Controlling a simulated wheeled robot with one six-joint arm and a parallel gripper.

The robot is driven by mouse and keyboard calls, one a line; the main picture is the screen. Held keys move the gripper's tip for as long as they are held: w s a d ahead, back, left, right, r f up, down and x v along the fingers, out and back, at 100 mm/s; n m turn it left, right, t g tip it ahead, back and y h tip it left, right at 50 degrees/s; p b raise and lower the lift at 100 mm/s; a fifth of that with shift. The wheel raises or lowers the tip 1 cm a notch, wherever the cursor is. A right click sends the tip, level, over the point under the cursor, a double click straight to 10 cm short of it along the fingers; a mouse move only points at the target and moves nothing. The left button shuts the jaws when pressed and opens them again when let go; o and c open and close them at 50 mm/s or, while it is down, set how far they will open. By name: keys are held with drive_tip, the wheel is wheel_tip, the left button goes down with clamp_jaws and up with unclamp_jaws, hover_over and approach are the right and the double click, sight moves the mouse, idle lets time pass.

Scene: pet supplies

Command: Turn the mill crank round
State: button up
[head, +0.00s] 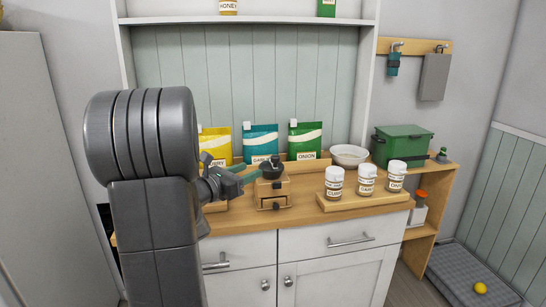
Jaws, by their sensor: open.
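The mill (273,192) is a small wooden box with a small drawer and a dark top, standing on the wooden counter. Its dark crank (273,165) sits on top; the crank's exact direction is too small to make out. My gripper (254,176) is open, just left of the mill at about the height of its top. Its fingers point right toward the crank; I cannot tell whether they touch it. My arm covers the left part of the counter.
Yellow, teal (260,141) and green (305,139) pouches stand behind the mill. To the right are a wooden tray (370,201) with white labelled jars, a white bowl (349,155) and a green box (402,145). A shelf (250,20) hangs above.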

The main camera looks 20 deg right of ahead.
sight(272, 161)
drive_tip(key=p+x, duration=0.1)
drive_tip(key=x, duration=1.1)
drive_tip(key=shift+d, duration=0.1)
clamp_jaws()
